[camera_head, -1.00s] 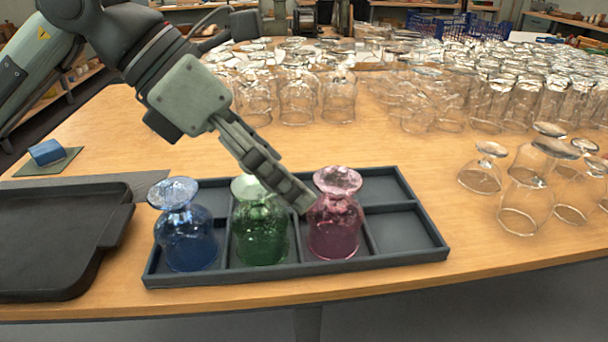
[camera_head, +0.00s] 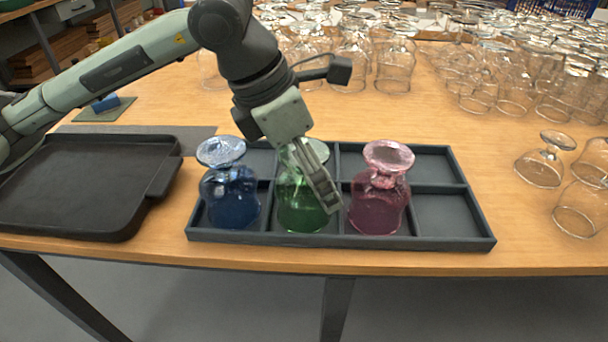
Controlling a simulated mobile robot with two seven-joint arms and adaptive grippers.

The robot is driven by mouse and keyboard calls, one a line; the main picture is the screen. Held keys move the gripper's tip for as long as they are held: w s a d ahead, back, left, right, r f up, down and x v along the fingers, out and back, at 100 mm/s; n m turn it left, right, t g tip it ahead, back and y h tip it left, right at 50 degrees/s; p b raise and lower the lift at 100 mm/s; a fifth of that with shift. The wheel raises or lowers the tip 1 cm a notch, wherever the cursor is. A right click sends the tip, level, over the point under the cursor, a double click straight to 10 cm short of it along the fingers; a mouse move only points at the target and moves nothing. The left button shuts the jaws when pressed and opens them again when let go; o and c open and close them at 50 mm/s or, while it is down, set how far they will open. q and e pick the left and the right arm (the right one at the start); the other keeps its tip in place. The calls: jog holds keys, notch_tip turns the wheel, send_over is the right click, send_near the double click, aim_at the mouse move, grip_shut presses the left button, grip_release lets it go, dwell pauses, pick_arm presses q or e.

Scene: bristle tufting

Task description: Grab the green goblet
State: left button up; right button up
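The green goblet (camera_head: 297,207) is upside down in a front compartment of the dark divided tray (camera_head: 478,242), between the blue goblet (camera_head: 232,200) and the pink goblet (camera_head: 377,205). My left gripper (camera_head: 325,190) reaches down in front of the green goblet's upper right part, its fingers pointing down and right toward the gap beside the pink goblet. The gripper hides part of the green goblet's stem and foot. I cannot tell whether the fingers touch the goblet or how far apart they are. My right gripper is not in view.
A black tray (camera_head: 70,222) lies left of the divided tray. Clear upturned glasses (camera_head: 541,168) stand on the right, and many more crowd the back. A blue block (camera_head: 106,103) sits on a small mat at the far left. Bare wooden table lies behind the divided tray.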

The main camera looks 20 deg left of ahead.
pick_arm(q)
jog(key=c, duration=1.4)
